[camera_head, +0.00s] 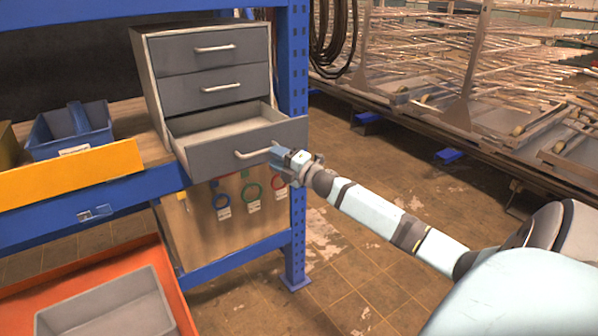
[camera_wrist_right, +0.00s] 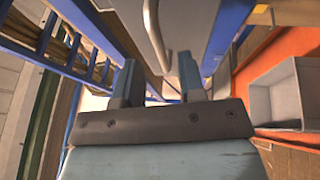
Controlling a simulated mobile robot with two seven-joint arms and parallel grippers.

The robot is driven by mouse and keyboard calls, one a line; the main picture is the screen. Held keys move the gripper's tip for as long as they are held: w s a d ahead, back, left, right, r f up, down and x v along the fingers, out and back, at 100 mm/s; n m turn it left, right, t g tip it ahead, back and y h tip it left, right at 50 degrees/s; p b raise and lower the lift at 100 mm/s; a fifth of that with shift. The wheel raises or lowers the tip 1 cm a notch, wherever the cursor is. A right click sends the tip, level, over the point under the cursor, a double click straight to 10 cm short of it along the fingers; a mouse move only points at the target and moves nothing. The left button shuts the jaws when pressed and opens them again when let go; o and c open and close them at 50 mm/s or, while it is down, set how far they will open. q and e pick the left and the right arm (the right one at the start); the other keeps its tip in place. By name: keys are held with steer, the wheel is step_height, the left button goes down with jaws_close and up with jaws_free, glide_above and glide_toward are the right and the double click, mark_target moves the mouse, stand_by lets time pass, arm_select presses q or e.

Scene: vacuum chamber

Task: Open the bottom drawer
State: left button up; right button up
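The grey bottom drawer (camera_head: 240,149) of the small cabinet (camera_head: 152,75) is pulled well out, and its empty inside shows in the head view. Its pale bar handle (camera_head: 256,153) is on the front panel, and it also shows in the right wrist view (camera_wrist_right: 153,30). My right gripper (camera_head: 278,152) is at the right end of this handle. In the wrist view its two fingers (camera_wrist_right: 158,75) are apart, with a gap wider than the bar. The handle's near end shows between and beyond the fingertips; contact is unclear. My left gripper is out of view.
The two upper drawers (camera_head: 212,50) are shut. A blue bin (camera_head: 69,146) stands on the shelf to the left. A blue post (camera_head: 298,225) stands behind my right gripper. A grey box (camera_head: 110,305) sits in an orange tray (camera_head: 165,265). Tiled floor (camera_head: 345,260) lies open below my right arm.

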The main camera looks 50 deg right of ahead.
steer(key=b+v, duration=0.1)
steer(key=v, duration=0.8)
steer(key=shift+s, duration=0.1)
steer(key=s+a+f+m+g+h+p, duration=0.1)
steer(key=s+a+f+m+g+p, duration=0.1)
steer(key=s+a+f+m, duration=0.55)
steer(key=s+a+f+m+g+h+p, duration=0.1)
steer(key=s+a+f+m+g+p, duration=0.2)
steer(key=a+f, duration=0.75)
steer(key=s+a+f+m+g+y, duration=0.1)
steer(key=s+a+f+m+g, duration=0.1)
steer(key=s+a, duration=0.5)
steer(key=s+a+f+m+g+y+p, duration=0.1)
steer(key=s+a+f+m, duration=0.3)
steer(key=s+a, duration=0.3)
steer(key=a+m, duration=0.1)
steer(key=a, duration=0.4)
steer(key=shift+g, duration=0.4)
